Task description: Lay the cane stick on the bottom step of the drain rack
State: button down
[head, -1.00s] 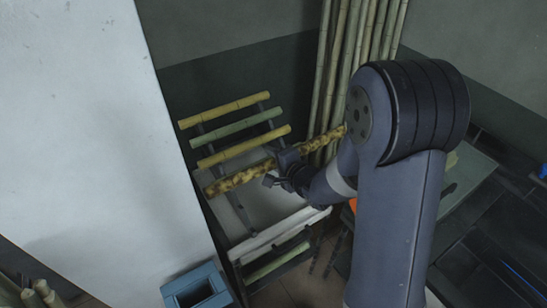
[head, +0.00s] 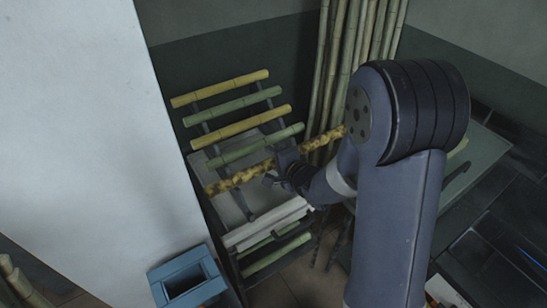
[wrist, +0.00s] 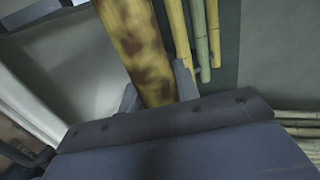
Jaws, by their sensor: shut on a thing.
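My gripper (head: 278,170) is shut on the cane stick (head: 229,181), a yellow stick with brown mottling, gripped near its middle. In the wrist view the mottled cane stick (wrist: 142,50) runs up between the two fingers. The drain rack (head: 246,202) stands against the wall, with two dark slanted rails and several sticks across its steps. The lowest stick on its slope is a green one (head: 255,146), just above the held cane in the head view. I cannot tell whether the held cane touches the rails. The bottom step is not clearly visible.
A pale wall (head: 80,130) stands close on the left. Tall green canes (head: 350,60) lean in the back corner. A blue box (head: 187,283) is at the lower front. Below the rack is a white ledge (head: 265,226) with more green canes under it.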

notch_tip(320, 180, down, 12)
jog(key=b, duration=1.1)
jog(key=shift+f, duration=0.25)
jog(key=c, duration=1)
grip_release()
jog(key=shift+o, duration=0.5)
jog(key=o, duration=0.5)
jog(key=shift+s, duration=0.1)
jog(key=shift+p+v, duration=1.1)
jog(key=shift+v, duration=2.4)
